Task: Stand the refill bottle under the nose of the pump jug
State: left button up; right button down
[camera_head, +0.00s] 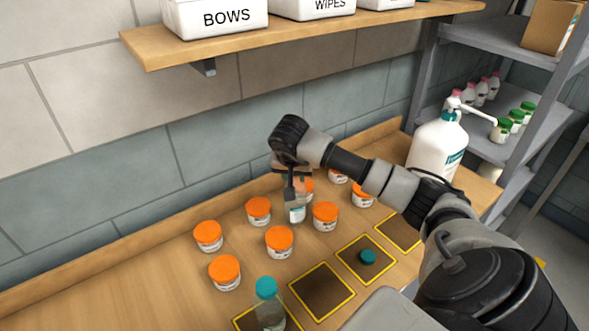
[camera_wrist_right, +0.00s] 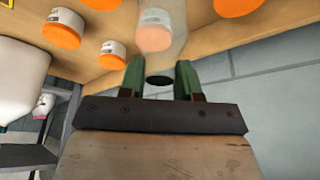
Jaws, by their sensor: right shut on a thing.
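The refill bottle (camera_head: 297,213) is a small clear bottle with a pale and teal label, held in my right gripper (camera_head: 293,194) among the orange-lidded jars. My right gripper is shut on its neck. In the right wrist view, the clear bottle (camera_wrist_right: 179,38) lies between the green fingers (camera_wrist_right: 160,78), its dark open mouth toward the palm, and an orange lid shows through it. The pump jug (camera_head: 436,147), white with a white pump, stands at the right end of the bench. Its nose (camera_head: 480,114) points right, toward the shelves. My left gripper is not in view.
Several orange-lidded jars (camera_head: 208,236) surround the held bottle. Yellow-edged dark squares (camera_head: 322,291) line the front; one carries a teal cap (camera_head: 367,257), another a teal-capped clear bottle (camera_head: 268,308). A wooden shelf (camera_head: 150,55) with white bins overhangs behind. A grey rack (camera_head: 480,45) stands right.

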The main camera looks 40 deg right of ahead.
jog(key=shift+f, duration=0.2)
jog(key=c, duration=0.8)
grip_release()
jog(key=shift+r, duration=0.1)
